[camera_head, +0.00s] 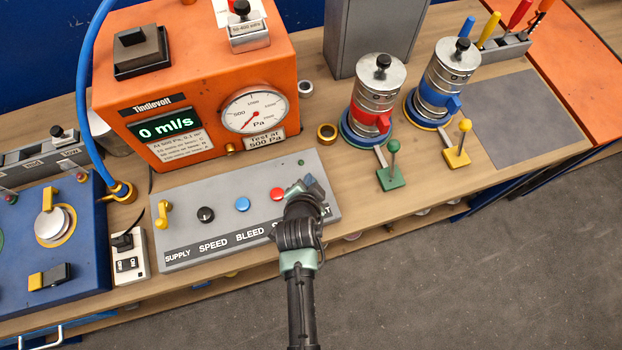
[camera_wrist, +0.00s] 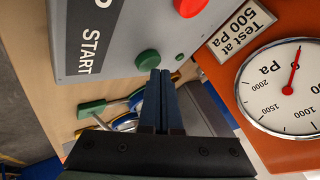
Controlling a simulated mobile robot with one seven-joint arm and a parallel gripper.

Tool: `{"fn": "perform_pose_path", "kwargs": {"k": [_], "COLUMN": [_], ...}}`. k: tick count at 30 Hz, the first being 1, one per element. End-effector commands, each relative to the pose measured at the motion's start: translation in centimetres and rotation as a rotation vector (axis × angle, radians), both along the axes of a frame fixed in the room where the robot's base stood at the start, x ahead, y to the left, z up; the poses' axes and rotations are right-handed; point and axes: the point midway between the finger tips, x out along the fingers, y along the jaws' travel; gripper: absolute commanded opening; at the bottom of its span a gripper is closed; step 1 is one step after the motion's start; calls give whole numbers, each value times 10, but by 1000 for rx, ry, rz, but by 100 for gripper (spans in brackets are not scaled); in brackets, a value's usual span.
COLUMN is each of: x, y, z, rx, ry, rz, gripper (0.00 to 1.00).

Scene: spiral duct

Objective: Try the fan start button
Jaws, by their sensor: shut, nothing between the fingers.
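The green start button (camera_wrist: 148,60) shows in the wrist view, beside the word START on the grey control panel (camera_wrist: 115,30). In the head view my gripper (camera_head: 309,181) covers the right end of the panel (camera_head: 180,232) and hides this button. My gripper (camera_wrist: 164,73) is shut and empty. Its fingertips are right beside the button's edge in the wrist view. I cannot tell whether they touch it. The button's face is otherwise clear of the fingers.
The red button (camera_head: 277,194), blue button (camera_head: 242,204) and black knob (camera_head: 205,214) are left of my gripper. The orange tester (camera_head: 205,70) stands behind, its display (camera_head: 168,125) reading 0 ml/s. Two metal cylinders (camera_head: 376,90) (camera_head: 447,75) with valves stand to the right.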

Motion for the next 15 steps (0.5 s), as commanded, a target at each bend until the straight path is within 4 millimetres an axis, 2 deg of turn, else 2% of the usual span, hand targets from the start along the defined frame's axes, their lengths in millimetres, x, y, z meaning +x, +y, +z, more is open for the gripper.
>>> {"fn": "perform_pose_path", "kwargs": {"k": [3, 15], "x": [0, 0], "y": [0, 0], "z": [8, 11], "rx": [0, 0], "ry": [0, -1], "rz": [0, 0], "gripper": [0, 0]}}
